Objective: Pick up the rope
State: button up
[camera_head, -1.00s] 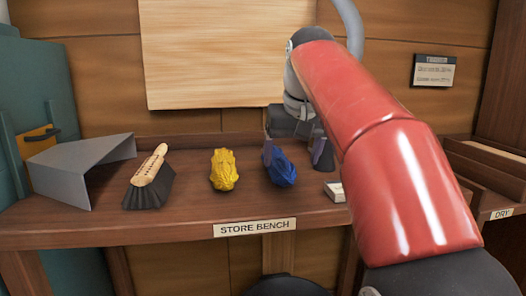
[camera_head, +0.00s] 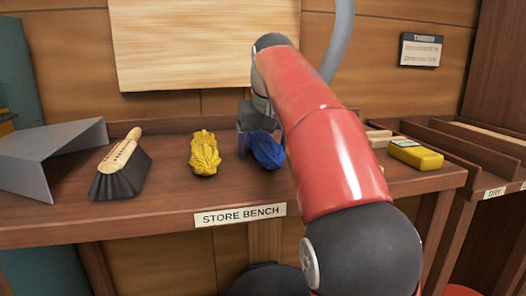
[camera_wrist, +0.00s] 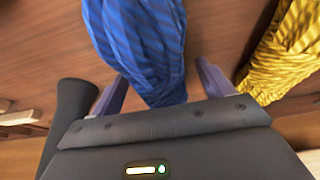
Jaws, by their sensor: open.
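A blue rope bundle (camera_head: 267,150) lies on the store bench (camera_head: 150,213), partly hidden by my red arm in the head view. In the wrist view the blue bundle (camera_wrist: 145,45) runs between the two fingers of my gripper (camera_wrist: 162,75). The fingers are apart, one on each side of it, with no clear grip on it. A yellow rope bundle (camera_head: 205,153) lies left of the blue one, and shows at the right of the wrist view (camera_wrist: 287,55).
A brush (camera_head: 120,170) and a bent grey sheet (camera_head: 45,155) are on the bench at left. A yellow box-like item (camera_head: 416,154) sits on the right side. A wooden tray (camera_head: 470,145) labelled DRY is farther right. The back wall is close behind.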

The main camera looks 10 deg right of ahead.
jog(key=c, duration=1.2)
jog(key=shift+r, duration=0.2)
